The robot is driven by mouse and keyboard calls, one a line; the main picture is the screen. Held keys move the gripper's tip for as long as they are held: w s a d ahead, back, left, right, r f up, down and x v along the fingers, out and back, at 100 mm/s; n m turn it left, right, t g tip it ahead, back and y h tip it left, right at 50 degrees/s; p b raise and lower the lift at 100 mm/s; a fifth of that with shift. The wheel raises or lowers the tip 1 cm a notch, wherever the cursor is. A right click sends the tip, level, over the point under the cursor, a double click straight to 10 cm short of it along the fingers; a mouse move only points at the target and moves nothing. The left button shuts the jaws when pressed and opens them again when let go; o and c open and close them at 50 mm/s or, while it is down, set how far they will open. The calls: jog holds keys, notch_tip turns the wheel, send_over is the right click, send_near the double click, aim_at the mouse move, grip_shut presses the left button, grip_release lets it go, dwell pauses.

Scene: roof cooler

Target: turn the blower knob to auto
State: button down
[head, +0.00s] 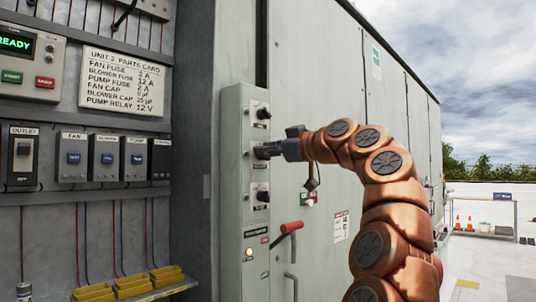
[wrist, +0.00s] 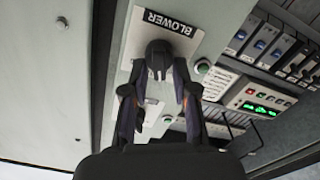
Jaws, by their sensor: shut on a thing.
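The blower knob (wrist: 158,50) is a dark round knob on a white plate (wrist: 188,42) whose BLOWER lettering appears upside down in the wrist view. My gripper (wrist: 160,78) is shut on the knob, with one finger on each side of it. In the head view my gripper (head: 270,150) reaches from the right to the middle one of three knobs on the narrow grey control panel (head: 231,150). There the gripper largely hides the knob.
Another knob (head: 263,114) sits above and one (head: 262,196) below on the same panel. A red-handled lever (head: 291,227) sticks out lower on the cabinet. An open cabinet with a parts card (head: 122,82), breakers and yellow bins (head: 130,286) is at left.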

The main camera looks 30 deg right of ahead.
jog(key=shift+f+n, duration=0.1)
jog(key=shift+n, duration=0.2)
jog(key=shift+a+f+n+b, duration=0.1)
jog(key=shift+a+n+b, duration=0.05)
jog(key=shift+n, duration=0.7)
jog(key=shift+a+n+b, duration=0.1)
jog(key=shift+n+b, duration=0.05)
jog(key=shift+n, duration=0.7)
jog(key=c, duration=0.9)
grip_release()
jog(key=v, duration=1.2)
